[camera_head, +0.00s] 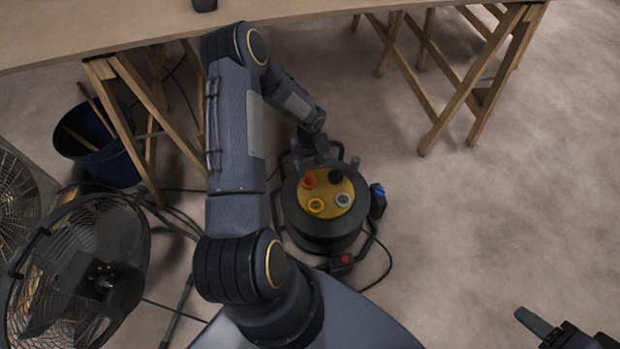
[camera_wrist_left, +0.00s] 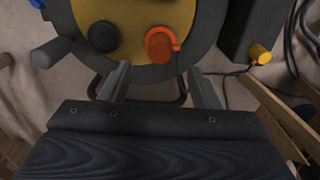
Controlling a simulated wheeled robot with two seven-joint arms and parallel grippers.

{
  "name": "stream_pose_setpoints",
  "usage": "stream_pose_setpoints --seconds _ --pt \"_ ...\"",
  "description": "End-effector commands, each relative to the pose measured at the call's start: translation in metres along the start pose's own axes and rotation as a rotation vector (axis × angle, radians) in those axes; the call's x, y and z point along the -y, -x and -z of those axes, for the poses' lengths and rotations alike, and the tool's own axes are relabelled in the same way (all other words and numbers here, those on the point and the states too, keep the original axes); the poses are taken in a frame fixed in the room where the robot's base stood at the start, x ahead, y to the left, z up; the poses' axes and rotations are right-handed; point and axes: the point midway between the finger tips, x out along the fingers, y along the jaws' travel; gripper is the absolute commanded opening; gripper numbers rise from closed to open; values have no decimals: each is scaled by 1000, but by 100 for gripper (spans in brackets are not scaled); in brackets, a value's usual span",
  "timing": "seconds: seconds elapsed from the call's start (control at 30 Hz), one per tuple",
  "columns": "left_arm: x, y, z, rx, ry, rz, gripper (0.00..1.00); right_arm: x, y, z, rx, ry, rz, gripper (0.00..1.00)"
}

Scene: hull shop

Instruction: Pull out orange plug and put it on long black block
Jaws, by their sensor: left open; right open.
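The orange plug (camera_head: 309,178) sits in the yellow face of a round black cable reel (camera_head: 322,236) on the floor. It also shows in the left wrist view (camera_wrist_left: 160,43), right of a black cap (camera_wrist_left: 103,36). My left gripper (camera_wrist_left: 160,88) is open and empty, its fingers apart at the reel's rim just short of the plug. In the head view its fingertips are hard to make out at the reel's far side. My right gripper (camera_head: 545,326) is at the lower right corner, empty. A dark block (camera_wrist_left: 245,28) stands beside the reel; I cannot tell whether it is the long black block.
A yellow cap (camera_head: 316,206) and a grey cap (camera_head: 343,200) share the reel's face. A blue-ended black box (camera_head: 377,201) is beside it. Cables and a fan (camera_head: 82,270) lie left, a workbench (camera_head: 130,30) behind.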

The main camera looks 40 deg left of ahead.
Motion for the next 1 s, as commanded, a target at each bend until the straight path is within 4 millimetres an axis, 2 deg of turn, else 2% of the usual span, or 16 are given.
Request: stream_pose_setpoints --seconds 0.37,0.43,0.6,1.0 --pt "1 -50 0 2 0 0 56 -12 -26 -13 0 0 0 54" --pt "0 -63 0 0 -1 1 56 -17 -37 -19 0 0 0 54" --pt "0 -81 0 -1 -1 0 56 -23 -51 -26 0 0 0 54" --pt "0 -84 0 0 0 0 56 -24 -53 -27 0 0 0 54"
